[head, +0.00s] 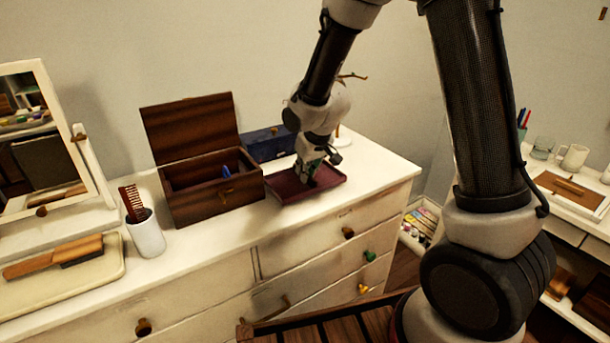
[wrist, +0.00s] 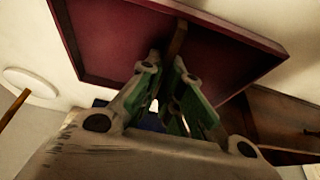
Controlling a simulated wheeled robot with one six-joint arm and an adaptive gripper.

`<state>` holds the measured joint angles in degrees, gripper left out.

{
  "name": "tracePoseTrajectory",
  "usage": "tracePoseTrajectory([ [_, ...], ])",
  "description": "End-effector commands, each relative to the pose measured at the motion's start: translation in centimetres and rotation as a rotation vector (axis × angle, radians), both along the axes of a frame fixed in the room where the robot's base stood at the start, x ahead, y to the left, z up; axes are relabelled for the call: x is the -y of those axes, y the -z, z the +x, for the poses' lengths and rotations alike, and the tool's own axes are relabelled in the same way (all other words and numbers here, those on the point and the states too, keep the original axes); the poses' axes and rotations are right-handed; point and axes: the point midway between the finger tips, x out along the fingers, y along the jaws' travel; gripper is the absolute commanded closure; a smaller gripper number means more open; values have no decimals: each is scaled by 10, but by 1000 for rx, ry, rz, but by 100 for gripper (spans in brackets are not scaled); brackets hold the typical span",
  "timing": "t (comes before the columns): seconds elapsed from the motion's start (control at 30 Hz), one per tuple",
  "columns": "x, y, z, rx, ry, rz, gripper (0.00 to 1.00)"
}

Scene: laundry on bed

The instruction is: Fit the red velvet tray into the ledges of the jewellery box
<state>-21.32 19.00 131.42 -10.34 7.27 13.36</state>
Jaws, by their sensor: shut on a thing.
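The red velvet tray (head: 330,184) is at the dresser top, just right of the jewellery box; I cannot tell whether it rests on the surface or is slightly raised. My gripper (head: 309,172) points down over its middle. In the wrist view, my gripper (wrist: 168,62) is shut on a brown strip in the middle of the tray (wrist: 110,40). The wooden jewellery box (head: 215,198) stands open with its lid (head: 190,128) tilted back. A blue thing (head: 226,172) shows inside it. Its inner ledges are too small to make out.
A dark blue box (head: 268,143) stands behind the tray. A white cup with a red comb (head: 146,233) is left of the jewellery box, near a mirror (head: 40,140). A jewellery stand (head: 345,135) is behind my gripper. The dresser top (head: 385,170) is clear at right.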

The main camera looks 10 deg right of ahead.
Motion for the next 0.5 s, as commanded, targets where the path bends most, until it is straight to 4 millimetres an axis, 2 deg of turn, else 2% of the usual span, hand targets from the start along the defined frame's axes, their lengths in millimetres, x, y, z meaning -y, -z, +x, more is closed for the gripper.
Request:
tracePoseTrajectory([
  [0.1, 0, 13, 0, -1, -2, 2, 100],
  [0.3, -1, 13, 0, 1, -1, 3, 100],
  [0.43, -1, 13, 0, 0, -1, 3, 73],
  [0.5, -1, 13, 0, 0, -1, 3, 72],
])
